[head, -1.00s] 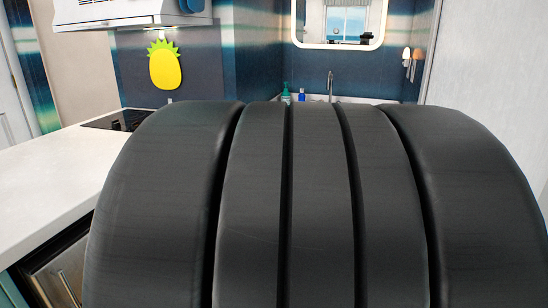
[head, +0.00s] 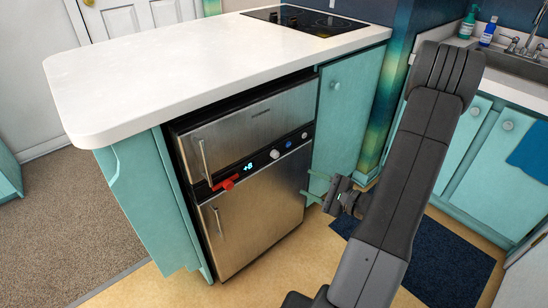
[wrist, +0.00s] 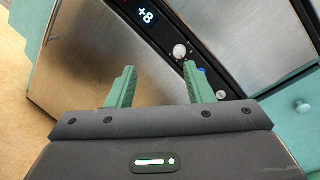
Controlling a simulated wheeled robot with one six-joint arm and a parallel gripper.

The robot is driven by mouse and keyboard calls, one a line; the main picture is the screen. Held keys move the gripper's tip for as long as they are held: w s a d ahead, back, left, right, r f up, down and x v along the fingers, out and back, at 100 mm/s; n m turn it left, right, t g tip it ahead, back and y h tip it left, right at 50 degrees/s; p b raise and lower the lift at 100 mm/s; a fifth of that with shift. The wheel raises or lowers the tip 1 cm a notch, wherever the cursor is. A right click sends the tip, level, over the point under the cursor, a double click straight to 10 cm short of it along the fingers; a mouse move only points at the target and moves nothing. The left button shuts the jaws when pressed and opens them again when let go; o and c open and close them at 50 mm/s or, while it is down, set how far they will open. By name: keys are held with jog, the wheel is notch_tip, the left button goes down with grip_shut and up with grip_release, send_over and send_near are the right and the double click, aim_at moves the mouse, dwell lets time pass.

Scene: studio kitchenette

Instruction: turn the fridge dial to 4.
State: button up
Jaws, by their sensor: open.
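The fridge (head: 262,200) is a steel two-door unit under the white counter, with a black control strip between its doors. On the strip a blue display (head: 248,166) reads +8; it also shows in the wrist view (wrist: 147,16). Right of it is a white round dial (head: 275,154), which in the wrist view (wrist: 180,51) lies just beyond my right finger. Its setting is too small to read. My gripper (head: 310,183) is open and empty, right of the fridge front and apart from it. Its two green fingers (wrist: 158,82) point toward the fridge in the wrist view.
A blue button (head: 288,145) and a silver knob (head: 304,135) sit right of the dial. A red piece (head: 225,184) sticks out at the strip's left. Door handles (head: 204,160) protrude. A teal cabinet (head: 345,115) adjoins the fridge; a blue mat (head: 440,255) lies on the floor.

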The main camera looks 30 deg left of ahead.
aim_at(277, 156)
jog(key=w+a, duration=0.2)
jog(key=a, duration=0.2)
jog(key=w+a+f+m+t+b, duration=0.1)
jog(key=w+a, duration=0.2)
jog(key=a, duration=0.2)
jog(key=w+a+f+t, duration=0.1)
jog(key=w+a, duration=0.2)
jog(key=a, duration=0.2)
jog(key=shift+w+a+m+b, duration=0.15)
jog(key=shift+a+m+b, duration=0.05)
jog(key=shift+m+b, duration=0.1)
jog(key=c, duration=1)
